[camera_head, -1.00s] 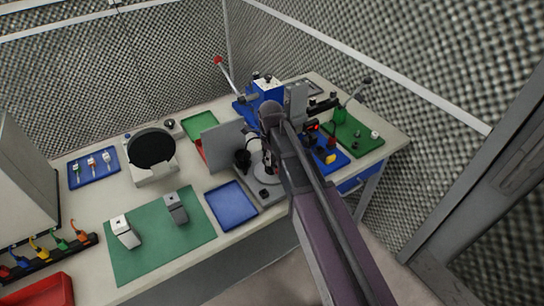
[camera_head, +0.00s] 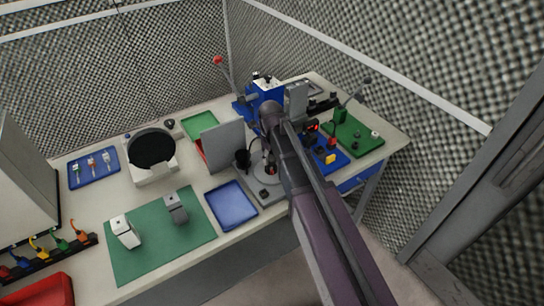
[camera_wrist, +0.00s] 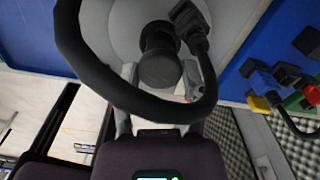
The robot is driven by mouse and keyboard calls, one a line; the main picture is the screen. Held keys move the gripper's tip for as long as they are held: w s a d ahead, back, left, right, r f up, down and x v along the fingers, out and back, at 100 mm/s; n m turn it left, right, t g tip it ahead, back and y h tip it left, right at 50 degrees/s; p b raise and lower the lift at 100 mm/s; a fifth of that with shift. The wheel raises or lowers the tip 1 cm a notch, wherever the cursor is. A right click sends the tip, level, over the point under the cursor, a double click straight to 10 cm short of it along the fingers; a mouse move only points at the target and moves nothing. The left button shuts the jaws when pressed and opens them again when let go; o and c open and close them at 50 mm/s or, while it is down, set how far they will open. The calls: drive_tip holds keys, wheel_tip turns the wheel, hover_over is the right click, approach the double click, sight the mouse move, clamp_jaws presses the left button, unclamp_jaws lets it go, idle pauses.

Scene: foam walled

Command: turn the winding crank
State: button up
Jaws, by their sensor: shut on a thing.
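The winding crank shows in the wrist view as a dark cylindrical knob (camera_wrist: 159,68) over a pale round disc (camera_wrist: 125,22). My gripper (camera_wrist: 160,88) has one finger on each side of the knob and is shut on it. In the head view the pale disc (camera_head: 266,180) sits on a grey base (camera_head: 268,195) near the table's front edge. My arm hides part of the crank and gripper there. A thick black loop (camera_wrist: 72,60) crosses the wrist view in front of the knob; I cannot tell what it belongs to.
An upright grey panel (camera_head: 222,146) stands left of the crank, and a blue tray (camera_head: 231,205) lies at its front left. A blue board with connectors (camera_head: 329,158) and a green board (camera_head: 358,137) lie to the right. A blue machine with a red-tipped lever (camera_head: 218,60) stands behind.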

drive_tip(key=shift+w, duration=0.1)
idle(0.3)
drive_tip(key=o, duration=1.1)
drive_tip(key=shift+w+f, duration=0.1)
drive_tip(key=shift+o, duration=0.2)
drive_tip(key=shift+s+d, duration=0.1)
drive_tip(key=shift+s, duration=0.1)
drive_tip(key=shift+s+d+n, duration=0.35)
drive_tip(key=shift+d+n, duration=0.35)
drive_tip(key=s+d+n, duration=0.6)
drive_tip(key=d+n, duration=0.3)
drive_tip(key=n, duration=0.3)
drive_tip(key=s+d+n, duration=0.7)
drive_tip(key=d+n, duration=0.2)
drive_tip(key=n, duration=0.3)
